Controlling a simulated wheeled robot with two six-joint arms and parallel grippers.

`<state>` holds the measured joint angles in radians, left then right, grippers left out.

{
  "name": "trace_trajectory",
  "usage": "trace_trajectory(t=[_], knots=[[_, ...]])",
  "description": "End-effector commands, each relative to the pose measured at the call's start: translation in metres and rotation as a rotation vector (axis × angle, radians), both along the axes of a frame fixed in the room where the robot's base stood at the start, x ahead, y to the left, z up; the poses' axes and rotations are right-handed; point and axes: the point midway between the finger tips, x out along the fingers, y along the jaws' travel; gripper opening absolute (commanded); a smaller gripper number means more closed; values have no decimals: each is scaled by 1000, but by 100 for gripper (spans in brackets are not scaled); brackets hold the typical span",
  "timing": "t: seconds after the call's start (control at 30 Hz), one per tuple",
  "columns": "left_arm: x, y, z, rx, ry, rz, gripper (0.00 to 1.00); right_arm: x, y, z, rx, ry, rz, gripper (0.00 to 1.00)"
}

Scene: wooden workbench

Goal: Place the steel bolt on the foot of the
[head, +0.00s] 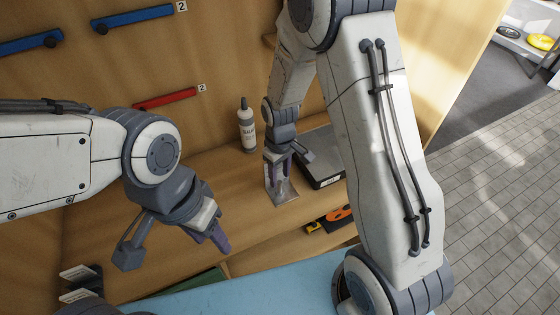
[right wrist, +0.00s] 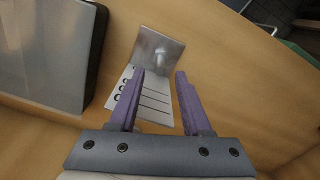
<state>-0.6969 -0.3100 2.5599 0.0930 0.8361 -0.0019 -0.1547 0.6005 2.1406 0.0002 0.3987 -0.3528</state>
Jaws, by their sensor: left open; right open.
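A grey metal L-shaped plate (head: 285,195) sits on the wooden bench under my right gripper (head: 279,178). In the right wrist view, its shiny flat part (right wrist: 152,40) lies beyond my right gripper (right wrist: 158,82), and a pale part with dark round marks and lines (right wrist: 153,104) shows between the fingers. A small shiny shape (right wrist: 161,52) on the flat part may be the steel bolt, but it is too blurred to be sure. The right gripper's purple fingers are open, with a gap between them. My left gripper (head: 221,240) is open and empty, away from the plate.
A grey, dark-edged box (head: 322,160) stands just right of the plate. A white bottle (head: 247,125) stands behind. Blue holders (head: 132,18) and a red one (head: 165,98) are on the back panel. An orange-and-black item (head: 340,213) lies on the lower shelf.

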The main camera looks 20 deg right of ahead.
Motion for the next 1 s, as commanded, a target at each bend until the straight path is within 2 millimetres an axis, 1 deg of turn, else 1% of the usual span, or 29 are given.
trace_trajectory(t=[0.03,0.2,0.3,0.47,0.57,0.67,0.7,0.77,0.8,0.87,0.9,1.0], knots=[[0,0,-6,0,0,1,50,1,0,9,2,-7,0,49],[0,0,-14,0,0,2,50,1,0,43,1,-5,0,49],[0,0,-18,0,0,3,50,0,0,59,1,-4,0,49],[0,0,-20,0,0,4,50,-1,1,75,0,-1,1,49],[0,0,-20,0,0,4,50,-11,11,87,5,-4,11,49],[0,0,-20,0,0,4,50,-41,37,108,18,-13,36,49],[0,0,-19,0,0,4,50,-59,48,117,24,-16,48,49],[0,0,-20,0,0,4,50,-89,63,130,37,-19,67,49],[0,0,-20,0,0,4,50,-110,71,136,45,-19,77,49],[0,0,-20,0,0,3,50,-140,78,144,57,-19,94,49],[0,0,-20,0,0,3,50,-157,81,147,64,-16,103,49],[0,0,-20,0,0,3,50,-192,83,152,80,-12,119,49]])
